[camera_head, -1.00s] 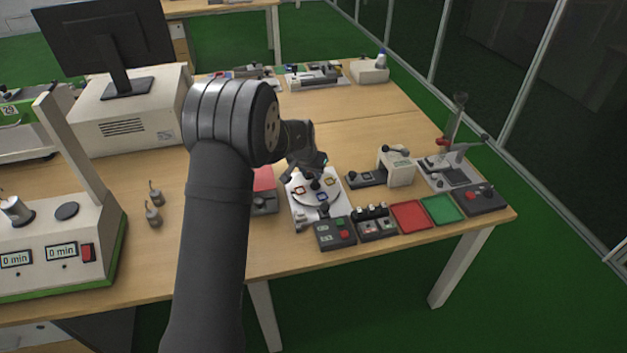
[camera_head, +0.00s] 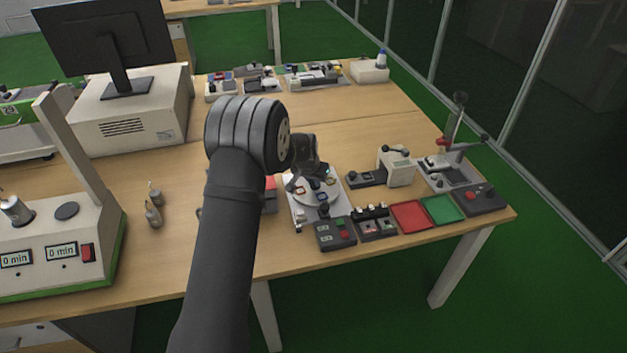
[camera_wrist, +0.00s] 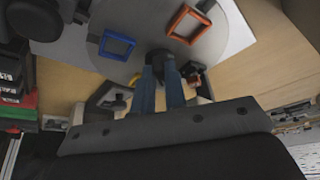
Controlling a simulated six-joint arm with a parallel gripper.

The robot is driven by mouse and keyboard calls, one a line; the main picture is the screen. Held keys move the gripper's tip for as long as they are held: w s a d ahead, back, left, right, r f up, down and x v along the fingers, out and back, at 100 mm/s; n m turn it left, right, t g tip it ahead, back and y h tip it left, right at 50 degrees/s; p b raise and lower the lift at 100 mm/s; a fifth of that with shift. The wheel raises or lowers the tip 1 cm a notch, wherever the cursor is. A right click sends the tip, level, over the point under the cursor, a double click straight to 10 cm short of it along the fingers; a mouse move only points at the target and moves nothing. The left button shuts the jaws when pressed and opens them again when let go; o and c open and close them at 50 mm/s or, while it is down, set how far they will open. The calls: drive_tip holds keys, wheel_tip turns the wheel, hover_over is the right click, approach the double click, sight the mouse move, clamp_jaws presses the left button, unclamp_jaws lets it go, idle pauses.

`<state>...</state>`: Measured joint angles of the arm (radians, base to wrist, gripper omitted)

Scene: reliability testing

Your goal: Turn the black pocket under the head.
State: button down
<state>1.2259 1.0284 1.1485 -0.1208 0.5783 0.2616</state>
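A round light-grey turntable (camera_head: 333,201) sits on a white base and also shows in the wrist view (camera_wrist: 225,38). It bears coloured frame pockets: a blue one (camera_wrist: 117,45), an orange one (camera_wrist: 187,25), and a yellow one partly hidden by my gripper. A small dark frame (camera_wrist: 196,72), which looks like the black pocket, lies right beside my fingers. A dark knob (camera_wrist: 156,57) is at the middle of the turntable. My gripper (camera_head: 316,182) points down at this knob. Its two blue-grey fingers (camera_wrist: 160,66) have a narrow gap; whether they press the knob is unclear.
In front of the turntable stand a dark knob (camera_head: 323,210), a button box (camera_head: 335,234) and a switch box (camera_head: 374,222). A red tray (camera_head: 412,215) and a green tray (camera_head: 442,209) lie to the right. A white lever device (camera_head: 397,168) stands behind them. Bare table lies behind my gripper.

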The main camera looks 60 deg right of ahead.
drive_tip(key=shift+w+m, duration=0.1)
drive_tip(key=shift+m, duration=0.2)
drive_tip(key=shift+m+g, duration=0.4)
drive_tip(key=shift+m, duration=0.4)
drive_tip(key=c, duration=1.5)
unclamp_jaws()
drive_tip(key=shift+o, duration=0.2)
drive_tip(key=v, duration=1.7)
drive_tip(key=shift+r, duration=0.2)
drive_tip(key=shift+w+f, duration=0.1)
